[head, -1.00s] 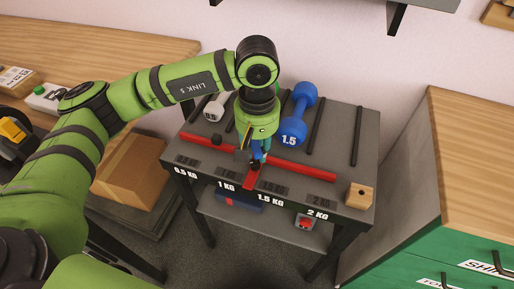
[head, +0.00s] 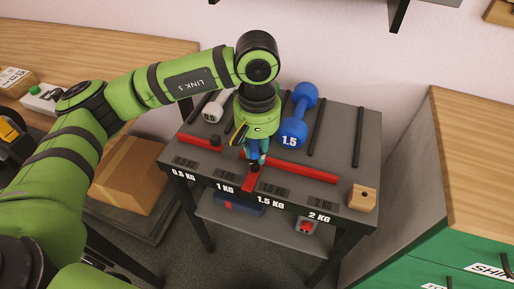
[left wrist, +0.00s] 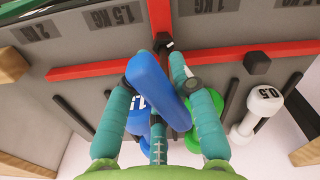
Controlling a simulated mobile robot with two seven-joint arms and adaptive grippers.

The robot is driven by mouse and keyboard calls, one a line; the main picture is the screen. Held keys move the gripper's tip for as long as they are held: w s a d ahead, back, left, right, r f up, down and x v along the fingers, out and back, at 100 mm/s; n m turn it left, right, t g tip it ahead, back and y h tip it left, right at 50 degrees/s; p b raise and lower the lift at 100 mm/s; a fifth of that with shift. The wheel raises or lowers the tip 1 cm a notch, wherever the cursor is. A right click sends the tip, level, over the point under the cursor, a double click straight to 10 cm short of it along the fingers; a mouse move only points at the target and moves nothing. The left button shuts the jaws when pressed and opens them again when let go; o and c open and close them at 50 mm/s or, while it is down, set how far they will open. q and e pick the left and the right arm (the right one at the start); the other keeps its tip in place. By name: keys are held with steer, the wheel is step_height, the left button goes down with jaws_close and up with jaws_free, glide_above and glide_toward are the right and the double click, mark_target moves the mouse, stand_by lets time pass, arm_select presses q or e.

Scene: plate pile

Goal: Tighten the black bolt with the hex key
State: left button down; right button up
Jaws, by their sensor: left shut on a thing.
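My left gripper (head: 255,161) points down at the red T-shaped bar (head: 300,171) on the dark table. In the left wrist view its teal fingers (left wrist: 172,72) are shut on a blue bar-like handle, which I take for the hex key (left wrist: 158,88). A small black piece, likely the black bolt (left wrist: 162,40), shows on the red bar by the fingertips. A pale metal tip lies close beside it; I cannot tell whether they touch. Another black block (head: 215,141) sits on the red bar further left. My right gripper is not in view.
A blue 1.5 dumbbell (head: 296,116) stands close behind the gripper. A pale 0.5 dumbbell (head: 214,110) is at the left. A wooden block with a hole (head: 361,197) stands at the table's front right corner. Black dividers run across the table's back part.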

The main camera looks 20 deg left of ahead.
arm_select(q)
steer(key=c, duration=1)
jaws_free()
steer(key=shift+o, duration=0.2)
